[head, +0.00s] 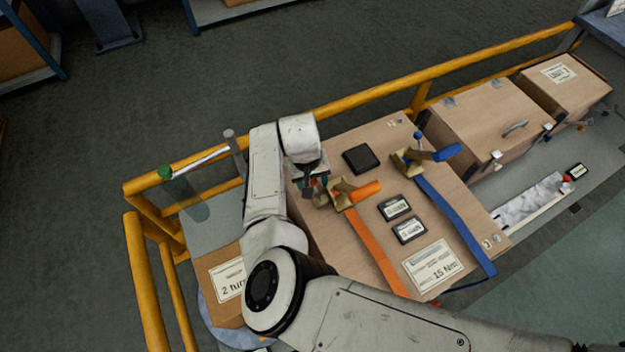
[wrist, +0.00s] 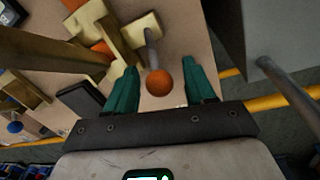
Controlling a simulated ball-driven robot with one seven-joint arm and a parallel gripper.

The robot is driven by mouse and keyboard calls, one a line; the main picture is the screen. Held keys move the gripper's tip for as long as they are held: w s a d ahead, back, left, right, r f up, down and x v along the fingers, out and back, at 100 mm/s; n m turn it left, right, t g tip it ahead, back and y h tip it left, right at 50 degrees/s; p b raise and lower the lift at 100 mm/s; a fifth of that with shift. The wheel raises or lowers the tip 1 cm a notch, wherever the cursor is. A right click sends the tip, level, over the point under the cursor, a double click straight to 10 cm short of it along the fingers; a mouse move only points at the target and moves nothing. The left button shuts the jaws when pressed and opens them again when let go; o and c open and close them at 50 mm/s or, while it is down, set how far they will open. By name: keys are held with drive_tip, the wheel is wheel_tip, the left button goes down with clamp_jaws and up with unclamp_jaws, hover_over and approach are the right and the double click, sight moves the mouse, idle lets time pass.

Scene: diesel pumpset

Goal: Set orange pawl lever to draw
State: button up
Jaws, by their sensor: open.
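The orange pawl lever shows in the wrist view as a grey stem with an orange ball knob (wrist: 160,83), rising from a brass-coloured mount (wrist: 140,31). My gripper (wrist: 162,91) is open, with one green finger on each side of the knob and a gap on both sides. In the head view my gripper (head: 313,182) is over the left end of the orange ratchet (head: 343,193), and hides the pawl lever there. The ratchet's orange handle (head: 366,190) points right, and its orange strap (head: 374,252) runs down the wooden crate (head: 330,150).
A blue ratchet (head: 405,162) with a blue ball lever (head: 419,136) and a blue strap (head: 455,225) is to the right. A black block (head: 361,159) and two small framed plates (head: 395,207) lie between. A yellow rail (head: 370,93) runs behind the crate.

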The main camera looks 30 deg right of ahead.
clamp_jaws()
idle(0.6)
